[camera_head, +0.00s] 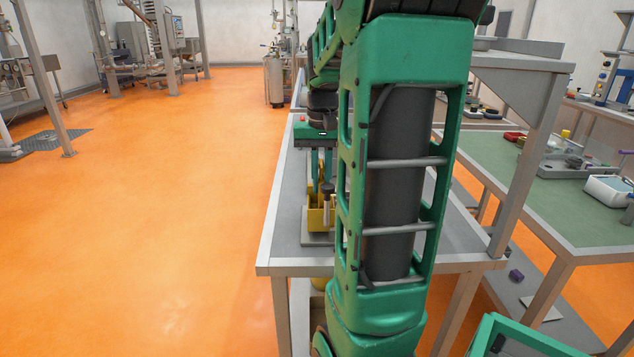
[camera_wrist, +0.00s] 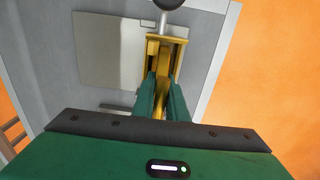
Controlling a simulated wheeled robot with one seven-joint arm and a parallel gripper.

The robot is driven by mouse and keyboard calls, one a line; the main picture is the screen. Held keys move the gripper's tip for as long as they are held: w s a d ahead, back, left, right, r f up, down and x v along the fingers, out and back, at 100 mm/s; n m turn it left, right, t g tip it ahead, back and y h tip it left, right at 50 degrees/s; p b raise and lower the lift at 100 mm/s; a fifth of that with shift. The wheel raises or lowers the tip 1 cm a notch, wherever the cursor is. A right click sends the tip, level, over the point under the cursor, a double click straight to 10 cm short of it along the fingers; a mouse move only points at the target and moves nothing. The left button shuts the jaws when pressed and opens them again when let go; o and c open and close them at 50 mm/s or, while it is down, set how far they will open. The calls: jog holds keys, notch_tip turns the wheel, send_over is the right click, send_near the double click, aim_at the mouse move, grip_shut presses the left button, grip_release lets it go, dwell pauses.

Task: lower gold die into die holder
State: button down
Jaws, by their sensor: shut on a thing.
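My gripper (camera_wrist: 162,98) is shut on the gold die (camera_wrist: 162,88), which shows as a gold strip between its green fingers in the wrist view. A yellow-gold, box-like die holder (camera_wrist: 180,50) is just beyond the fingertips, with the die at or just over its opening. I cannot tell how deep the die sits or whether it touches the holder. In the head view the holder (camera_head: 316,218) stands on the bench below my gripper, partly hidden by my green arm.
The holder is on a pale square plate (camera_wrist: 105,50) on the grey bench (camera_head: 287,225). A dark ball-ended lever (camera_wrist: 168,4) stands just beyond it. The bench edge and orange floor are close by. A green-topped table (camera_head: 540,195) with various items is at the right.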

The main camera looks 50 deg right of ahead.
jog(key=shift+w+r, duration=0.1)
jog(key=shift+r, duration=0.2)
jog(key=shift+r, duration=6.45)
